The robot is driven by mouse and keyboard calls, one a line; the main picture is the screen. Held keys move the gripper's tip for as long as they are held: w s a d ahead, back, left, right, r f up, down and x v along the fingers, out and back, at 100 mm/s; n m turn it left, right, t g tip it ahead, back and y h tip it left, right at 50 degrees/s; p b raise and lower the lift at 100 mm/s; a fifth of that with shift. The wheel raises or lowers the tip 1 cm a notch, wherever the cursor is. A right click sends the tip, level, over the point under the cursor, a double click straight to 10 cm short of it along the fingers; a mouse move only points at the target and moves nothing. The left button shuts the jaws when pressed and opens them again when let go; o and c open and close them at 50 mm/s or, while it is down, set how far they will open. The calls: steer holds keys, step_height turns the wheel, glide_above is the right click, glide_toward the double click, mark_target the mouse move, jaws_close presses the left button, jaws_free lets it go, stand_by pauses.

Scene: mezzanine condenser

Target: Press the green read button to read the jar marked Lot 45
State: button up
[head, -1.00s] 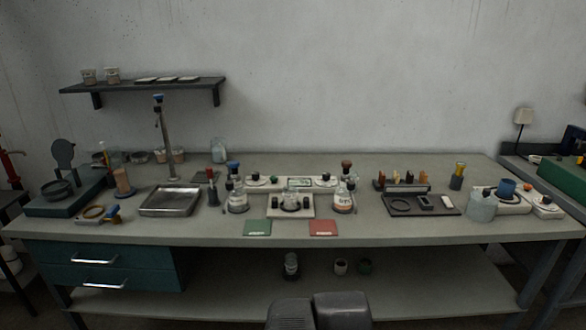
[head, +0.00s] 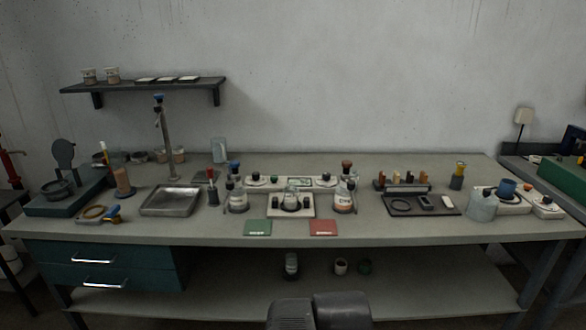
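A pale console (head: 298,184) with a small greenish display stands in the middle of the bench. A smaller pale unit (head: 291,212) with dark round parts stands in front of it, with a small clear jar (head: 291,194) at its middle. A clear jar (head: 237,203) with a whitish label stands to the left, and a jar with an orange-marked label (head: 344,203) to the right. The lettering is too small to read, so I cannot tell which is Lot 45. I cannot make out a green read button for certain. My gripper is not in view; only dark parts of my body show at the bottom.
A green card (head: 257,228) and a red card (head: 323,228) lie at the bench's front edge. A metal tray (head: 171,201) is to the left, a black tray (head: 422,206) to the right. A blue-topped stand (head: 165,140) rises at the left. Bare bench top lies between groups.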

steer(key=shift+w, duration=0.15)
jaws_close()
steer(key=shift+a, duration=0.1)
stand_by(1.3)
